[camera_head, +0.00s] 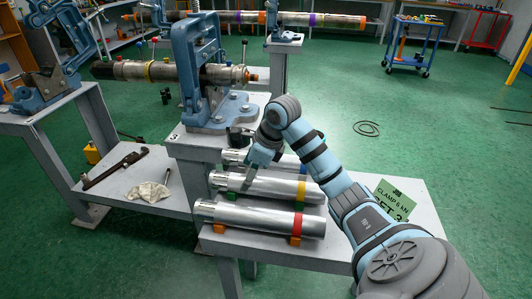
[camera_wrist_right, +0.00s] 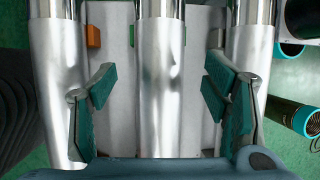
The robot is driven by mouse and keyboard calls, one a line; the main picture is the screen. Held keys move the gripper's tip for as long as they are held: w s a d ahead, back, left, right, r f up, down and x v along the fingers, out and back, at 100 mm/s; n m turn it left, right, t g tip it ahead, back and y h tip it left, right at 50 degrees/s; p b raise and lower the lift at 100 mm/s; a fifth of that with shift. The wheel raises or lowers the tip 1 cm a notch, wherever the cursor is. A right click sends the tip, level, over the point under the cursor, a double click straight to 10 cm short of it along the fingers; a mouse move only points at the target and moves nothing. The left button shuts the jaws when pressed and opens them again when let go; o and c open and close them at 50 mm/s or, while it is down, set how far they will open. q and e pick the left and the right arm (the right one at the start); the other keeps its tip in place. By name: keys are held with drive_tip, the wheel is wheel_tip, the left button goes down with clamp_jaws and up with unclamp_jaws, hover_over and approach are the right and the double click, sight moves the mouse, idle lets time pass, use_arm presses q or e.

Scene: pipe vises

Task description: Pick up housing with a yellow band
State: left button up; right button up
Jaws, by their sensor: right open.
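Three silver cylindrical housings lie side by side on a grey table. The middle one, the housing with a yellow band (camera_head: 255,186), has its band near its right end. The nearest housing (camera_head: 250,217) has an orange-red band and the far one (camera_head: 233,158) a blue band, partly behind my arm. My right gripper (camera_head: 249,172) is above the middle housing, pointing down. In the right wrist view its open fingers stand on either side of the middle housing (camera_wrist_right: 160,80), with nothing held. The yellow band is out of that view. My left gripper is not in view.
A blue vise (camera_head: 203,75) behind the housings holds a long pipe (camera_head: 130,70), which also has a yellow ring. Neighbouring housings in the right wrist view (camera_wrist_right: 60,70) lie close to both fingers. A green sign (camera_head: 392,198) lies on the table's right side.

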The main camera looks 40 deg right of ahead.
drive_tip(key=b+x, duration=0.1)
drive_tip(key=x, duration=0.2)
drive_tip(key=shift+s+f, duration=0.1)
drive_tip(key=shift+f, duration=0.4)
drive_tip(key=shift+r, duration=0.1)
drive_tip(key=c, duration=1.6)
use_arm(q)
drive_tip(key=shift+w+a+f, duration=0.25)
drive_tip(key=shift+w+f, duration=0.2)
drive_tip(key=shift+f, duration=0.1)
use_arm(e)
clamp_jaws()
